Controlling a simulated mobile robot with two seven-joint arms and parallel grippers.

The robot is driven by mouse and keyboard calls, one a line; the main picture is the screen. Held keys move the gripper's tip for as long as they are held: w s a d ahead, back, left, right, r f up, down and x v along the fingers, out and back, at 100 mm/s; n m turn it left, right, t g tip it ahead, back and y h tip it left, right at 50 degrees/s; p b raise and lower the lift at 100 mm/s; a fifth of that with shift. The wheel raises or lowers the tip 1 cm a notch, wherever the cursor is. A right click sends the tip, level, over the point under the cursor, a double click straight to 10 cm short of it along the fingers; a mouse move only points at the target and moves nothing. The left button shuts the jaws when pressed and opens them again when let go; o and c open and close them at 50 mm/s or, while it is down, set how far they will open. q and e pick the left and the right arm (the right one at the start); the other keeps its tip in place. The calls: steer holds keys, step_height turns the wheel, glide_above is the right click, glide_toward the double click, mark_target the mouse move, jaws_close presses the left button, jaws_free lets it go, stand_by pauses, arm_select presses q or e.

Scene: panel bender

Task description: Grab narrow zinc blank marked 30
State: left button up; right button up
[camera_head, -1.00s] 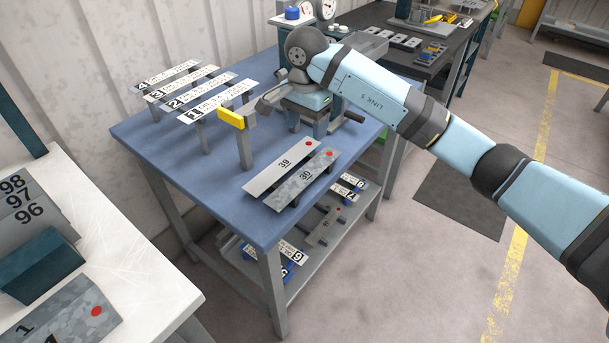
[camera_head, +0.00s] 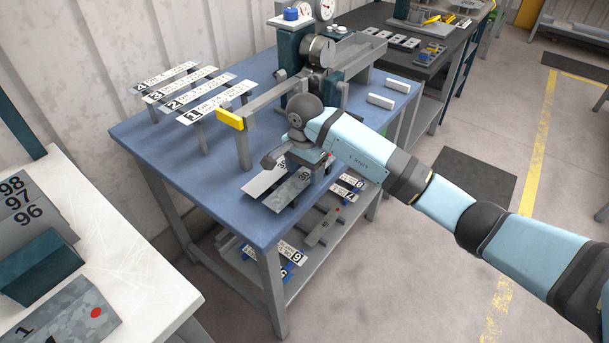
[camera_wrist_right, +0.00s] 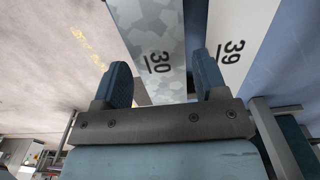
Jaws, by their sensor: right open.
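The narrow zinc blank marked 30 (camera_head: 281,194) lies near the right edge of the blue table, its far part hidden under my right arm in the head view. In the right wrist view the blank (camera_wrist_right: 158,50) runs between the two spread fingers of my right gripper (camera_wrist_right: 164,82). The gripper is open, one finger on each side of the blank, and holds nothing; whether the fingers touch it I cannot tell. The blank marked 39 (camera_head: 262,182) lies parallel beside it, and it shows just right of the right finger in the wrist view (camera_wrist_right: 238,40). My left gripper is not in view.
Several numbered strips (camera_head: 203,100) sit on supports at the table's back left. A yellow-ended bar (camera_head: 230,119) and a gauge device (camera_head: 318,50) stand behind my arm. Two white blocks (camera_head: 388,90) lie at the right. A lower shelf (camera_head: 318,242) holds more parts.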

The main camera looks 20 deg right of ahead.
steer(key=shift+c, duration=0.2)
steer(key=c, duration=0.7)
steer(key=shift+r, duration=0.15)
